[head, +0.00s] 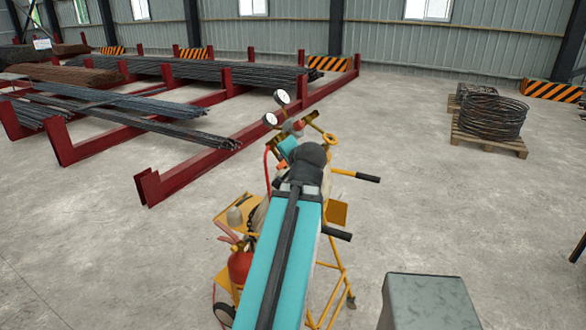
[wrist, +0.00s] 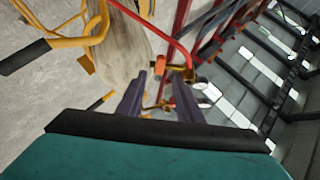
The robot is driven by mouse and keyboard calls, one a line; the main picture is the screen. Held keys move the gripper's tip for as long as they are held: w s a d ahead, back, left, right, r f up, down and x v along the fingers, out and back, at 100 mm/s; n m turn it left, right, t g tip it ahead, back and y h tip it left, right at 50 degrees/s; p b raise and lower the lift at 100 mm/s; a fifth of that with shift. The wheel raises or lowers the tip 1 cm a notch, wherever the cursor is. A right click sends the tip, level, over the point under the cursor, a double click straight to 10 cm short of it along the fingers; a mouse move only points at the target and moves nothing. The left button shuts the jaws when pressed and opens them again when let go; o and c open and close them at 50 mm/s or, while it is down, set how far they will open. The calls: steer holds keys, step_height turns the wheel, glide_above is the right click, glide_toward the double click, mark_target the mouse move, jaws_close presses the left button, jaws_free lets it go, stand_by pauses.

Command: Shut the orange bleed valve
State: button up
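My gripper (wrist: 160,76) has its two dark fingers apart, with a gap between them. In the head view its fingertips are hidden behind my arm. A cylinder trolley (head: 337,207) carries pale cylinders and a regulator with two round gauges (head: 270,119). A small yellow-orange ring handle (head: 330,138) shows above my wrist. In the wrist view a red fitting (wrist: 160,65) lies just beyond the fingertips, and brass-orange parts (wrist: 190,71) sit to its right. I cannot tell for sure which of these small parts is the orange bleed valve, or whether it is open.
A pale cylinder (wrist: 122,48) and a red hose (wrist: 165,37) are close to the fingers. Black-gripped trolley handles (head: 368,178) stick out right. A red extinguisher (head: 240,264) hangs low left. Red racks (head: 170,184) hold rebar behind. A wire coil (head: 492,116) sits on a pallet, right.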

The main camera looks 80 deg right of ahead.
steer(key=b+v, duration=0.6)
steer(key=v, duration=0.1)
stand_by(0.6)
stand_by(0.5)
